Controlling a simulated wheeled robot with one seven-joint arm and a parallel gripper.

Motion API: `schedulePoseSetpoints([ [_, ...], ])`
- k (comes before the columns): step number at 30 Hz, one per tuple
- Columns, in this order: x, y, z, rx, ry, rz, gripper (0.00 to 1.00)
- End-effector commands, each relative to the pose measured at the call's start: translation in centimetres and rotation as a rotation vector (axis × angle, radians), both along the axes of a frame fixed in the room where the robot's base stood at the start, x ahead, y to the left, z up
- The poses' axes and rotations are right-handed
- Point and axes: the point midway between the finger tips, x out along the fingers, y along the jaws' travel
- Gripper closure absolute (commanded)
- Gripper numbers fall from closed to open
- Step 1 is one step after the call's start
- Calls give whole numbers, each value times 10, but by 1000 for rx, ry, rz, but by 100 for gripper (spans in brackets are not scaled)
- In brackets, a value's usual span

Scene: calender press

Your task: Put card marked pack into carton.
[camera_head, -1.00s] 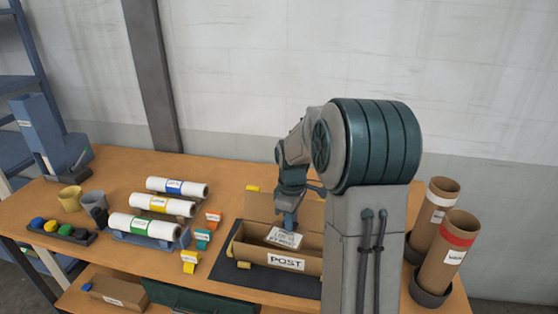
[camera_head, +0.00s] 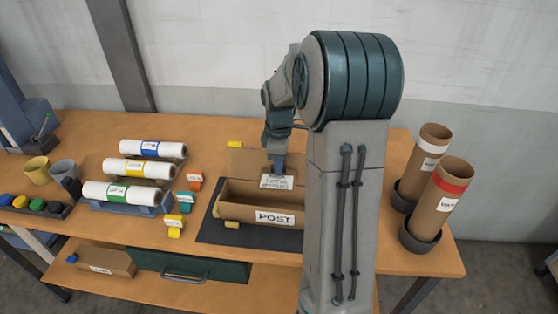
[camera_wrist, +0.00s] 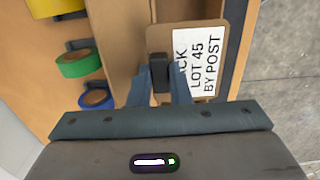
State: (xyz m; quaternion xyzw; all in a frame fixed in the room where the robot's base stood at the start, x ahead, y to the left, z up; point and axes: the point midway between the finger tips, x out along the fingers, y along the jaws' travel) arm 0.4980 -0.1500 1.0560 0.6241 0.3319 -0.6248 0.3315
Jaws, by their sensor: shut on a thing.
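The card (camera_wrist: 203,62) is brown with a white label; in the wrist view its visible text reads "CK", "LOT 45", "BY POST", its left part hidden by the gripper. My gripper (camera_wrist: 160,75) is shut on it at its edge. In the head view the card (camera_head: 277,182) hangs at the back of the open carton (camera_head: 262,214), which is marked POST. My gripper (camera_head: 277,168) is just above it there. The carton's flap stands up behind. I cannot tell whether the card's lower edge is inside the carton.
The carton stands on a dark mat (camera_head: 215,236). Three rolls (camera_head: 139,169) lie on a rack to the left, with coloured tags (camera_head: 186,204) between. Two brown tubes (camera_head: 444,193) stand at the right. A drawer (camera_head: 190,265) is below.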

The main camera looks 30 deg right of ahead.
Motion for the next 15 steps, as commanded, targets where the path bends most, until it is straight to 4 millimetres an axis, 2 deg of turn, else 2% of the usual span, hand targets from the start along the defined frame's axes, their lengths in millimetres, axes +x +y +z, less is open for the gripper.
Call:
schedulePoseSetpoints([
  [8, 0, 0, -2, -1, -1, 0, 100],
  [9, 0, 0, -2, -1, -1, 0, 75],
  [11, 0, 0, -2, -1, -1, 0, 58],
  [15, 0, 0, -2, -1, -1, 0, 57],
])
